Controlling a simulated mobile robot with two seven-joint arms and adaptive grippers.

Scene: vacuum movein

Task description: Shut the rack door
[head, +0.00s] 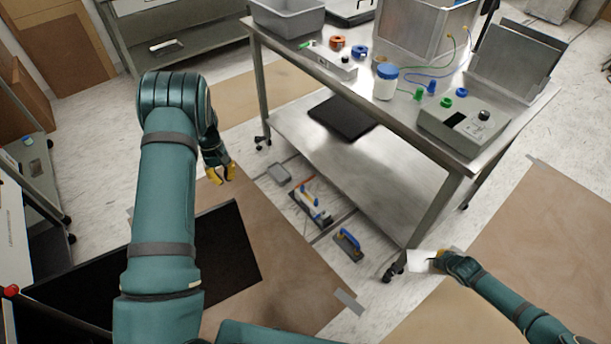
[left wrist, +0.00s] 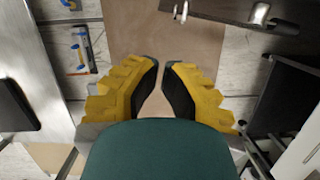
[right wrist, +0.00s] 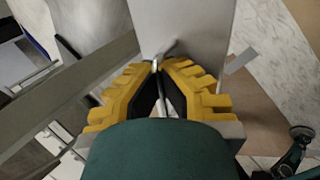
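A flat black panel (head: 225,255) shows at the lower left in the head view, partly behind my left arm; I cannot tell whether it is the rack door. My left gripper (head: 221,173) hangs beyond it, fingers parted and empty. In the left wrist view, a dark edge with metal fittings (left wrist: 260,13) lies ahead and right of the fingertips (left wrist: 161,66), apart from them. My right gripper (head: 437,261) is beside a pale plate (head: 419,261). In the right wrist view, a thin metal piece is at the fingertips (right wrist: 160,65), in front of a grey panel (right wrist: 190,25); the grip is unclear.
A metal table (head: 400,125) carrying bins, a jar and instruments stands at centre right, near my right gripper. Tools with blue handles (head: 348,243) lie on the floor below it. A grey shelf cart (head: 40,185) stands at the left. Brown floor sheeting (head: 540,235) is clear at the right.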

